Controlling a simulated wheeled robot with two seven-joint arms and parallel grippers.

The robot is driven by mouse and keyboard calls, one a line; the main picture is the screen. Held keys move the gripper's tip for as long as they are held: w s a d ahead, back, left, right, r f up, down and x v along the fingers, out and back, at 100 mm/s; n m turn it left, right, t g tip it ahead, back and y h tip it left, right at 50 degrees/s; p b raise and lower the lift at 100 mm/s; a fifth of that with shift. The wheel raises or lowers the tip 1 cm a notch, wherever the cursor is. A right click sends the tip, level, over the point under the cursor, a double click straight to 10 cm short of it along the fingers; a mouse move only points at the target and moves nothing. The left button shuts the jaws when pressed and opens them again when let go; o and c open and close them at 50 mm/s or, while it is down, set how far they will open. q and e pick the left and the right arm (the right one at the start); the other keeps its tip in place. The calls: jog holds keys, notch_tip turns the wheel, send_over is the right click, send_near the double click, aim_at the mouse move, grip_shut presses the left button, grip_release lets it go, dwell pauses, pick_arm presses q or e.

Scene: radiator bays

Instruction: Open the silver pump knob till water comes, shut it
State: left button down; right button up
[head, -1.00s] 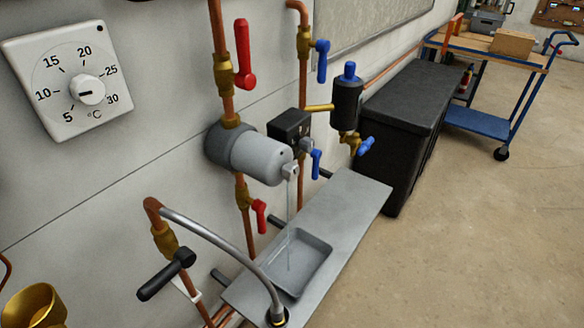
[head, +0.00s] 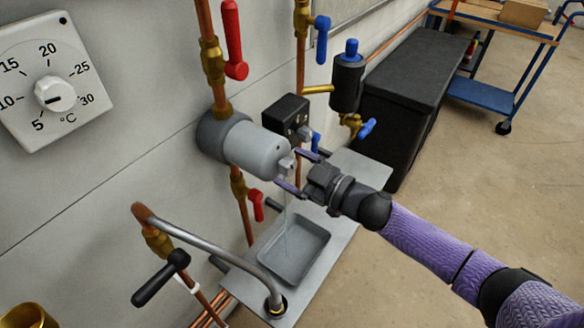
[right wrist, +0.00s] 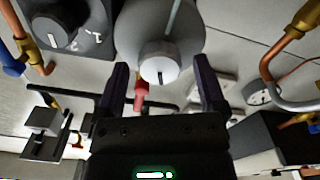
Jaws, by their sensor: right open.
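The silver pump (head: 258,150) sticks out from the wall, a grey cylinder with a small knob (head: 286,163) on its front end. A thin stream of water (head: 286,232) falls from the knob area into the grey tray (head: 326,246) below. My right gripper (head: 289,168) is open, with its fingertips on either side of the knob. In the right wrist view the knob (right wrist: 160,64) shows between the two fingers, with gaps at both sides. My left gripper is not in view.
A black control box (head: 288,115) sits just behind the pump. Red-handled (head: 235,45) and blue-handled (head: 321,38) valves are on the copper pipes around it. A curved steel hose (head: 215,246) passes at front left. A black bin (head: 410,100) stands behind.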

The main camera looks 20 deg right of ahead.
jog(key=shift+w+a, duration=0.25)
jog(key=shift+w, duration=0.05)
grip_shut()
